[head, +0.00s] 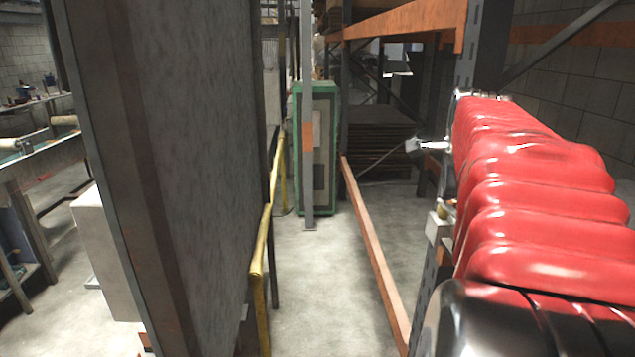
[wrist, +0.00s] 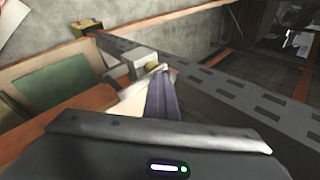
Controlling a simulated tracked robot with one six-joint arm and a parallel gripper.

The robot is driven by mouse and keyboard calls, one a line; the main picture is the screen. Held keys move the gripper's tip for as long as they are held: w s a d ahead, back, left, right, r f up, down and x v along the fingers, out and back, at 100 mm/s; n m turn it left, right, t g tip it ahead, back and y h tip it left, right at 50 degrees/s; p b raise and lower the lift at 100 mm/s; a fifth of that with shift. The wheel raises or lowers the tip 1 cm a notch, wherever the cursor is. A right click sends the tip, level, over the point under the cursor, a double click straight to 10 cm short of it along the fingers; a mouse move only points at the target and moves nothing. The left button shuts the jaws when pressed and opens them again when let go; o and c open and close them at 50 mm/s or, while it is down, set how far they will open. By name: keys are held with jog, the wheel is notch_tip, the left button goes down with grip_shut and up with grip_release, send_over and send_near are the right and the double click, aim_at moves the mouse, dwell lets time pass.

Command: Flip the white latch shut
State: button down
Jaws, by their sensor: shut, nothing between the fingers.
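In the wrist view, my gripper (wrist: 162,90) is shut and empty, its dark fingers pointing up the picture. Their tips are right beside a small pale box (wrist: 138,66) on the slotted grey rack upright, and overlap a yellowish knob (wrist: 153,66) on it. I cannot tell whether they touch. In the head view, the pale box (head: 436,229) and the knob (head: 441,211) show left of my red-sleeved arm, which hides most of the gripper. I cannot make out a separate white latch clearly or tell its position.
The slotted upright (wrist: 230,90) crosses the wrist view diagonally. An orange beam (head: 372,245) runs low along the rack in the head view. A large grey panel (head: 180,150) and a yellow rail (head: 262,240) stand at left. Floor (head: 325,290) between them is clear.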

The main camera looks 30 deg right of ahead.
jog(key=shift+w+a, duration=0.15)
jog(key=shift+a, duration=0.05)
jog(key=shift+s+a, duration=0.2)
jog(key=shift+a, duration=0.4)
dwell(0.4)
